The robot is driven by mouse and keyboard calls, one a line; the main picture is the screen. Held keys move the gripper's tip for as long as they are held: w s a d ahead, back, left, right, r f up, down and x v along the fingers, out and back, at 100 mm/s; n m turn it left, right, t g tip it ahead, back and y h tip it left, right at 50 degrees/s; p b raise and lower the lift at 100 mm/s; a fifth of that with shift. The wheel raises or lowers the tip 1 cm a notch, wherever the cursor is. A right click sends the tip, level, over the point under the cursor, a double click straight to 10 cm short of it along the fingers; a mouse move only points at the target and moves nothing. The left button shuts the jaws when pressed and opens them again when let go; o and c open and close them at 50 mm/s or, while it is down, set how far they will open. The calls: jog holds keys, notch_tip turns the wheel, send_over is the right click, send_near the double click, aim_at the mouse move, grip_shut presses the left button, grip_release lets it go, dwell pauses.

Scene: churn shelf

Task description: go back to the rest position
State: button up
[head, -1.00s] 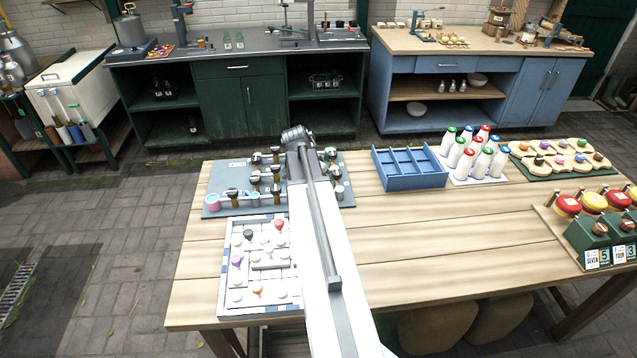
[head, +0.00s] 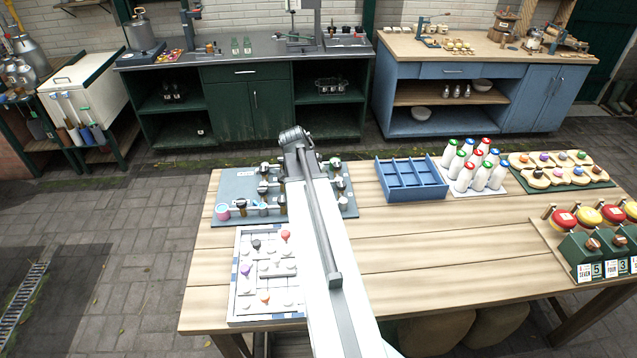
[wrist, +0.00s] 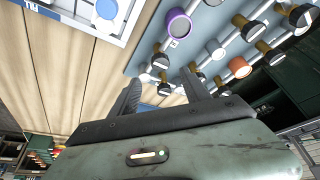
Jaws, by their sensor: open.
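My arm reaches forward over the table (head: 430,235), and its end (head: 293,140) is above the back left part, over a grey-blue board (head: 240,181) of dark-knobbed pegs. In the wrist view my gripper (wrist: 162,78) is open, its two dark fingers apart. Nothing shows clearly held between them. The board also fills much of the wrist view (wrist: 150,62), with a purple-rimmed cup (wrist: 179,24) and an orange-rimmed cup (wrist: 239,67) on it. My arm hides part of the board in the head view.
A white maze-like board (head: 267,285) with coloured pieces lies left of my arm. A blue divided tray (head: 411,183), white bottles (head: 478,168) and green stands with coloured tops (head: 590,240) are to the right. Bare wood lies between. Cabinets (head: 240,105) stand behind.

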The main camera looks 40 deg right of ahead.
jog(key=w+a+f+n+t+y+b, duration=0.15)
jog(key=w+a, duration=0.35)
jog(key=a, duration=0.6)
jog(key=w+a+n, duration=0.3)
jog(key=w+a, duration=0.1)
jog(key=a, duration=0.7)
jog(key=s+a+f+n+g+y, duration=0.1)
jog(key=s+a+n, duration=0.2)
jog(key=a+n, duration=0.3)
jog(key=s+a+f+n+g+y, duration=0.1)
jog(key=a+n, duration=0.5)
jog(key=a, duration=0.8)
jog(key=s+y, duration=0.1)
jog(key=s, duration=0.1)
jog(key=shift+s+a+n, duration=0.25)
jog(key=shift+s+n, duration=0.05)
jog(key=shift+n, duration=0.05)
